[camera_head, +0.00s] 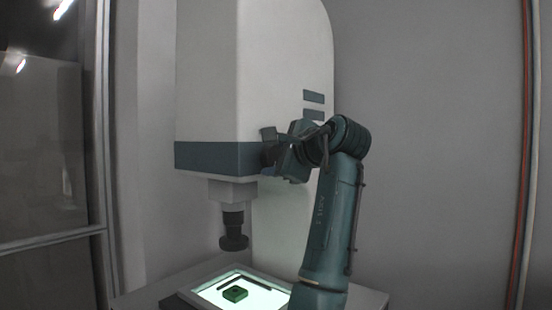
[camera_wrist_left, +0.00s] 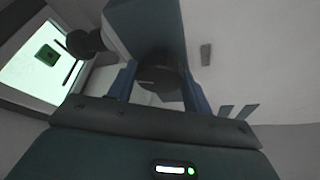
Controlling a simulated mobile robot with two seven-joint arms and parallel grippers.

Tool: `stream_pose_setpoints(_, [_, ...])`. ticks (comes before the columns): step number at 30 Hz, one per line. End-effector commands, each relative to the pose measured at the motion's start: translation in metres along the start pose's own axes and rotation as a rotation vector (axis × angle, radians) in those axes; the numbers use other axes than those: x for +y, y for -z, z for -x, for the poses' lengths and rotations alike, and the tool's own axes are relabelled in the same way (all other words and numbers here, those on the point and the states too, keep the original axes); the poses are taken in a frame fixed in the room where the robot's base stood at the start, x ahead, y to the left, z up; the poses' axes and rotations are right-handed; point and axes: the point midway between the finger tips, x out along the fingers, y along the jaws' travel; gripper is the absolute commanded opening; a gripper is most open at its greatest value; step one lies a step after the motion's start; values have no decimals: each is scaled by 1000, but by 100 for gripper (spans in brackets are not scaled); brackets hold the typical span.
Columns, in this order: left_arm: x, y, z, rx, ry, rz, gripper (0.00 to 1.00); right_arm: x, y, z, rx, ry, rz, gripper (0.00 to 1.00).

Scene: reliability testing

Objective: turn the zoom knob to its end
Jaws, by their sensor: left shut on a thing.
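The zoom knob (camera_wrist_left: 160,82) is a dark round knob with a thin light mark, on the side of the measuring machine's head (camera_head: 225,155). In the left wrist view it sits between the two blue fingers of my left gripper (camera_wrist_left: 160,92), which is shut on it. In the head view my left gripper (camera_head: 272,152) reaches the lower side of the machine's head, and the gripper and arm mostly hide the knob. My right gripper is not in view.
Below the head hangs a dark lens (camera_head: 234,232). Under it is a lit stage (camera_head: 263,299) with a small green block (camera_head: 235,294) and a dark L-shaped bar (camera_head: 232,277). A glass panel (camera_head: 45,140) stands at left; a plain wall (camera_head: 440,130) is at right.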

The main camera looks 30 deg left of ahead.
Motion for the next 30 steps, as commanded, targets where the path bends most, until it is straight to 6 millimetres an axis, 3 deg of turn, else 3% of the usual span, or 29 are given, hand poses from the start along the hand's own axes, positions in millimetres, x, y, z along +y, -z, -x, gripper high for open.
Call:
stream_pose_setpoints(12, [-2,0,0,-2,-75,-184,27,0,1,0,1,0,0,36])
stream_pose_setpoints(29, [-2,0,0,-2,-86,-212,27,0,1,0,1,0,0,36])
stream_pose_setpoints(30, [-2,0,0,-2,-86,-212,52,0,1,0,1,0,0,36])
